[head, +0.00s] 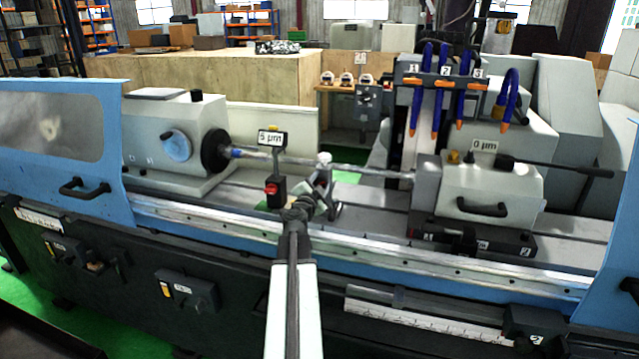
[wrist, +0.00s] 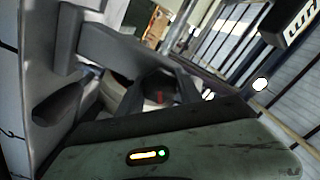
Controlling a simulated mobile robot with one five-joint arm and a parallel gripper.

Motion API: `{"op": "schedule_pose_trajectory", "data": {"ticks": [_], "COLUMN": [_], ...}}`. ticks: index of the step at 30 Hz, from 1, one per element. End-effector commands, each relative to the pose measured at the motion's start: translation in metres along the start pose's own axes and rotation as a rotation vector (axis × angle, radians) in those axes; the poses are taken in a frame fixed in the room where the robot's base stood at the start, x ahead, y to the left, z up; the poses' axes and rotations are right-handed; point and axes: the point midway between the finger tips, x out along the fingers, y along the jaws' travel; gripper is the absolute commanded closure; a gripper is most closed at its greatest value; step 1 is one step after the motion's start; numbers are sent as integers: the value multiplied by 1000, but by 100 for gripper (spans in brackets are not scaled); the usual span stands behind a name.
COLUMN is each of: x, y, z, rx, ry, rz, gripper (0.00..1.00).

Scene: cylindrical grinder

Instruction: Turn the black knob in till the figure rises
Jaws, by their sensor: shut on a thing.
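My gripper (head: 300,208) is at the front of the small steady rest (head: 329,186) that stands under the long workpiece bar (head: 345,166). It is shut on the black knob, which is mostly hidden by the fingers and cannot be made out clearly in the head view. In the wrist view my gripper (wrist: 150,92) has its dark fingers close to the rest, with a small red spot between them. The left display (head: 270,138) on its post reads about 5 µm. The right display (head: 485,146) on the tailstock reads 0 µm. Part of a display (wrist: 299,18) shows in the wrist view.
A red button box (head: 273,191) stands just left of my gripper. The headstock chuck (head: 215,151) is further left, the tailstock (head: 490,190) at the right. Blue coolant hoses (head: 438,90) hang behind.

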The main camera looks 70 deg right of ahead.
Motion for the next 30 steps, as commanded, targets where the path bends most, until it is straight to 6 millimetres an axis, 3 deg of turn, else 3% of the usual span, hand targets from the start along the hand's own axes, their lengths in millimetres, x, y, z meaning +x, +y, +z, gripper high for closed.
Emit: {"op": "schedule_pose_trajectory", "data": {"ticks": [8,30], "x": [-8,-9], "y": [-2,-1], "z": [-1,0], "rx": [65,543], "ry": [-1,-1], "rz": [-3,-1], "gripper": [99,99]}}
